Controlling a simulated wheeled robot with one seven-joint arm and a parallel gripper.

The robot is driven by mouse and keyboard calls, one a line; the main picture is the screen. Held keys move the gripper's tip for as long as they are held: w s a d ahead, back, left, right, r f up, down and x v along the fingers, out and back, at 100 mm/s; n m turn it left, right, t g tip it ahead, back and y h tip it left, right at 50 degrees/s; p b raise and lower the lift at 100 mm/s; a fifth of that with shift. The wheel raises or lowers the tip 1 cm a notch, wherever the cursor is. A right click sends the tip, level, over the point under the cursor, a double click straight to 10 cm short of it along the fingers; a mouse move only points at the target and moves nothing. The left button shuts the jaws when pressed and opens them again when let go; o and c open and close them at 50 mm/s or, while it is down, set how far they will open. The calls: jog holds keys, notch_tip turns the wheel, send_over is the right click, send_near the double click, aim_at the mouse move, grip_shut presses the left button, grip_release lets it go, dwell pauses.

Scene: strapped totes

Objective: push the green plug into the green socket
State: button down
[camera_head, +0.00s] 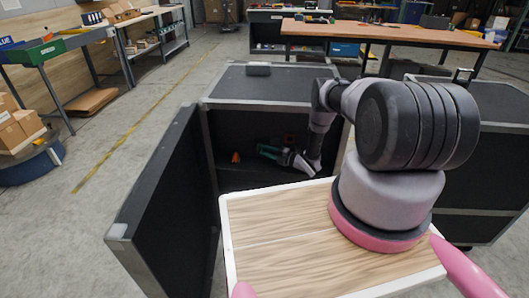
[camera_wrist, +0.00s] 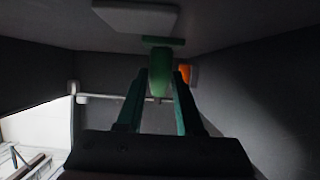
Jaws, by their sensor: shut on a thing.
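My gripper (camera_wrist: 160,78) is inside a dark open case, its two green fingers shut on a green plug (camera_wrist: 160,68) in the wrist view. The plug's far end is close to a flat green piece (camera_wrist: 163,42) that looks like the green socket. I cannot tell whether they touch or how far the plug is in. In the head view my gripper (camera_head: 270,150) is a small green shape in the shaded opening. The plug and socket cannot be made out there.
The dark case (camera_head: 262,85) has an open door (camera_head: 160,190) on the left. A small orange thing (camera_head: 236,157) is inside, left of my gripper. An orange piece (camera_wrist: 185,73) shows just right of the plug. A pale block (camera_wrist: 135,17) is above.

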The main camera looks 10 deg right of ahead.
jog(key=shift+w, duration=0.1)
jog(key=shift+c, duration=2.3)
grip_release()
jog(key=v, duration=1.1)
